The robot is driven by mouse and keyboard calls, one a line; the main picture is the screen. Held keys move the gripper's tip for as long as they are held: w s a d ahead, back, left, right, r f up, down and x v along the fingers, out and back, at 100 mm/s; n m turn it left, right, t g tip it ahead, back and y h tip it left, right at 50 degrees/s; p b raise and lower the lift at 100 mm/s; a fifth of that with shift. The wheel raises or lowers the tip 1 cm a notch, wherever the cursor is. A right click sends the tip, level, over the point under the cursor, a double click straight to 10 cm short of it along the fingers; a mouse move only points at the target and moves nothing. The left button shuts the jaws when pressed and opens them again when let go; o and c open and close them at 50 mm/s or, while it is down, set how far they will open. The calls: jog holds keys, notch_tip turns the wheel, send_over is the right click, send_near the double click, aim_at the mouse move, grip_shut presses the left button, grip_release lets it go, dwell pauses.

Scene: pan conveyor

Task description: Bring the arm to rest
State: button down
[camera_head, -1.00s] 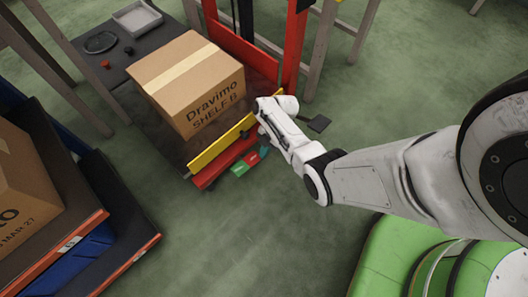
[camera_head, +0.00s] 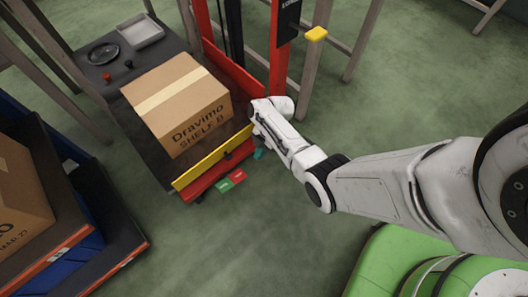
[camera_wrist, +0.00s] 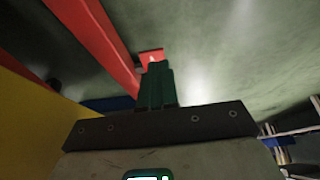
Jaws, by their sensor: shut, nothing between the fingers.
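My white arm reaches in from the right in the head view. My gripper (camera_wrist: 158,68) shows in the wrist view as two dark green fingers pressed together with nothing between them. In the head view its teal fingers (camera_head: 259,153) show small below the wrist, near the front of a red lift. A red panel piece with a white mark (camera_wrist: 150,56) lies beyond the fingertips in the wrist view. I cannot tell whether they touch.
The lift's yellow bar (camera_head: 205,164) and red mast (camera_head: 283,60) stand close to my wrist. A Dravimo carton (camera_head: 178,104) sits on its platform. Red and green pads (camera_head: 231,180) show at its front edge. Another carton (camera_head: 20,190) is at left. Green floor is open at bottom centre.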

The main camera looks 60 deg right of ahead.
jog(key=shift+d+r, duration=0.15)
dwell(0.4)
jog(key=s+a+r+m+h, duration=0.2)
jog(key=s+a+r+m, duration=0.3)
jog(key=s+r+m, duration=0.4)
jog(key=s+a+r+m+h, duration=0.3)
jog(key=s+a+r+m, duration=0.3)
jog(key=s+r, duration=0.3)
notch_tip(320, 180, up, 31)
jog(key=p, duration=3)
jog(key=shift+w+d+r, duration=0.15)
jog(key=shift+w+d, duration=0.1)
jog(key=shift+w, duration=0.05)
